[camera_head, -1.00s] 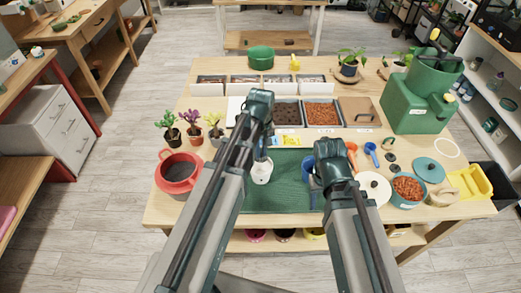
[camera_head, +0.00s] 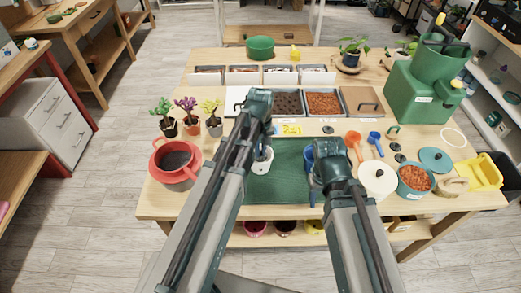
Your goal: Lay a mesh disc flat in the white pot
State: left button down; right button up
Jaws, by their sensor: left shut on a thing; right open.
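The white pot (camera_head: 261,167) stands on the green mat, partly hidden behind my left arm. My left gripper (camera_head: 264,150) is at the pot's top and shut on it, though its fingertips are mostly hidden by the arm. My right gripper (camera_head: 310,168) is open above the mat, to the right of the pot, with nothing seen in it. Small dark round discs lie on the table right of the mat, one (camera_head: 400,158) in front of another (camera_head: 394,147). They look like the mesh discs, but the mesh is too small to make out.
The green mat (camera_head: 284,182) is mostly bare. Left stand a red pot (camera_head: 187,175) and several small plants. Right are an orange scoop (camera_head: 354,146), a blue scoop (camera_head: 375,143), a white lidded container (camera_head: 377,181) and a teal bowl of orange-brown pellets (camera_head: 414,182). Trays of material line the back.

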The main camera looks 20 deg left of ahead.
aim_at(261, 156)
pick_arm(q)
jog(key=shift+f+b, duration=2.3)
jog(key=shift+f, duration=0.3)
jog(key=c, duration=0.8)
grip_release()
jog(key=shift+c, duration=0.2)
jog(key=shift+r, duration=0.1)
notch_tip(261, 156, up, 10)
jog(key=p, duration=1)
